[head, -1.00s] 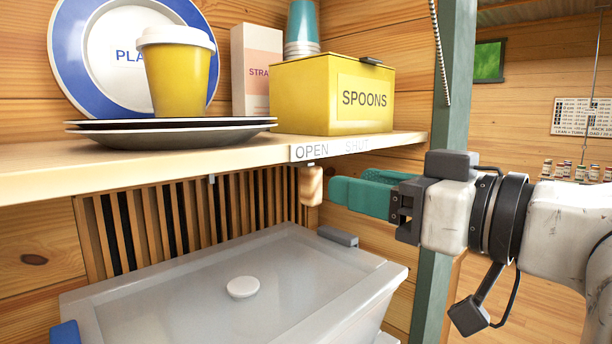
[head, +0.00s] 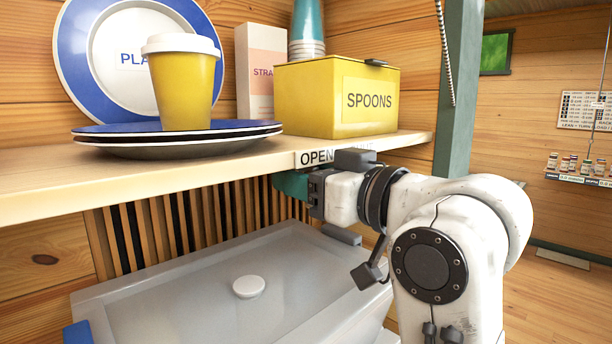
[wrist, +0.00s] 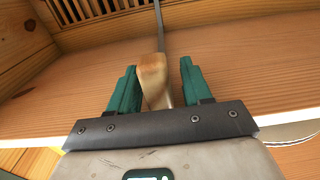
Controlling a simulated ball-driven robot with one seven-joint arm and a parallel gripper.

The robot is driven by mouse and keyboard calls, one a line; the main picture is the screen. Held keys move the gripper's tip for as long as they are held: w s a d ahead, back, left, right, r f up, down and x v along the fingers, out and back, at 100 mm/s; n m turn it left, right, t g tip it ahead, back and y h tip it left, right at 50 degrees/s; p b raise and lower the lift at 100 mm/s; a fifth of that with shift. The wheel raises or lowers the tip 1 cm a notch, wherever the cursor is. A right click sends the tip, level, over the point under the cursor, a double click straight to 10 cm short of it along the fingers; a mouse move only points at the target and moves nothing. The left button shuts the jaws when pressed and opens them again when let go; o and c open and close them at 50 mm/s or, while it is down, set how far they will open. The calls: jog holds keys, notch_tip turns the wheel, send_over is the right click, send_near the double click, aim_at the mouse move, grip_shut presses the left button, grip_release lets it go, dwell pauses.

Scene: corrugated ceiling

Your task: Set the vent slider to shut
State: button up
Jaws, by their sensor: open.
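The vent slider's wooden handle (wrist: 154,80) hangs from a thin metal rod in the wrist view. My gripper (wrist: 158,68) is open, with one teal finger on each side of the handle. A gap shows at the right finger; the left finger is very close, and I cannot tell whether it touches. In the head view my gripper (head: 290,184) is under the shelf edge and hides the handle. The label strip (head: 316,157) on the shelf edge reads OPEN; its SHUT end is mostly covered by my wrist. The slatted vent (head: 168,226) shows dark gaps between its slats.
The shelf (head: 60,190) is just above my gripper and holds plates, a yellow cup (head: 184,90) and a yellow spoons box (head: 310,105). A grey lidded bin (head: 190,300) stands below. A green post (head: 459,90) is to the right.

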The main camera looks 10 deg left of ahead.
jog(key=shift+c, duration=0.2)
grip_shut()
dwell(0.3)
jog(key=w+d, duration=0.3)
jog(key=w, duration=0.1)
jog(key=shift+d+p, duration=0.2)
jog(key=shift+p, duration=0.15)
jog(key=shift+w, duration=0.1)
jog(key=shift+o, duration=0.2)
grip_release()
jog(key=shift+d, duration=0.1)
